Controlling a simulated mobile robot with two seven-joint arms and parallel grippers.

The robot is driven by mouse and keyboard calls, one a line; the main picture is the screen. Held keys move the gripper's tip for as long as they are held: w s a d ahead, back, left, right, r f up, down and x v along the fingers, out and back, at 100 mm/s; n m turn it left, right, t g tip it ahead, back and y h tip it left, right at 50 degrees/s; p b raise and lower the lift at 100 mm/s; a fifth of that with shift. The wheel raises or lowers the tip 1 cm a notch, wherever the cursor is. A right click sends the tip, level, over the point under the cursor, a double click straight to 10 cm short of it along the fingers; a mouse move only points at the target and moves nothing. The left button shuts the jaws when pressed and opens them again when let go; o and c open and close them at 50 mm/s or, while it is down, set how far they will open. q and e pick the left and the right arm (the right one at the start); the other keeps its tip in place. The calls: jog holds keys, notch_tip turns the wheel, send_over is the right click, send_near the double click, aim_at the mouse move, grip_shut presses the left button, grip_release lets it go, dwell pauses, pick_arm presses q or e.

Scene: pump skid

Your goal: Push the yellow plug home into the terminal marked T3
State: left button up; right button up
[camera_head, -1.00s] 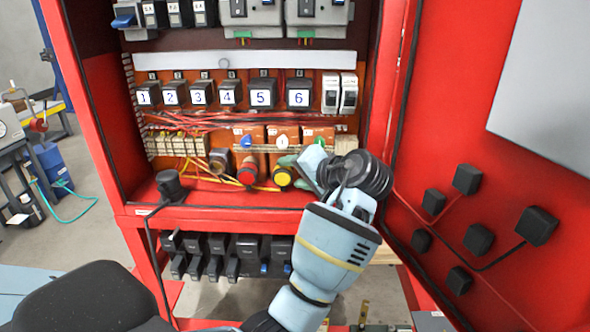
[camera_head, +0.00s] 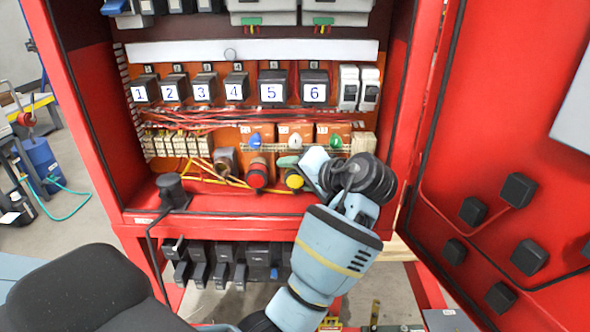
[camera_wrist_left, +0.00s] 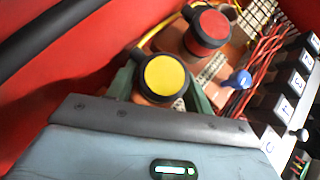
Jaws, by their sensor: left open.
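The yellow plug (camera_head: 294,181) faces outward at the lower right inside the red cabinet, below the row of orange blocks. In the left wrist view its round yellow face (camera_wrist_left: 165,75) has a black rim, with an orange block behind it. My left gripper (camera_head: 302,164) is open at the plug. In the left wrist view its greenish fingers (camera_wrist_left: 160,88) show on either side of the plug; I cannot tell whether they touch it. Part of the plug is hidden by my gripper in the head view. The T3 mark is not readable, and how deep the plug sits is unclear.
A red plug (camera_head: 257,174) sits close left of the yellow one; it also shows in the left wrist view (camera_wrist_left: 209,28). A blue knob (camera_head: 255,141) and numbered black modules (camera_head: 272,88) are above. The open red door (camera_head: 500,110) stands at right. A black post (camera_head: 172,190) stands on the cabinet ledge.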

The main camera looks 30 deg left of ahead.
aim_at(287, 185)
pick_arm(q)
jog(key=shift+w+a+f, duration=0.1)
jog(key=shift+a+f, duration=0.05)
jog(key=shift+a, duration=0.1)
pick_arm(e)
jog(key=shift+w+a, duration=0.1)
jog(key=shift+a, duration=0.35)
pick_arm(q)
jog(key=shift+c, duration=0.3)
jog(key=c, duration=0.7)
jog(key=shift+o, duration=1.4)
jog(key=shift+c, duration=1.2)
jog(key=shift+d, duration=0.1)
jog(key=shift+s, duration=0.2)
jog(key=shift+s+d, duration=0.55)
jog(key=shift+s, duration=0.35)
jog(key=shift+s+d, duration=0.55)
jog(key=shift+s, duration=0.3)
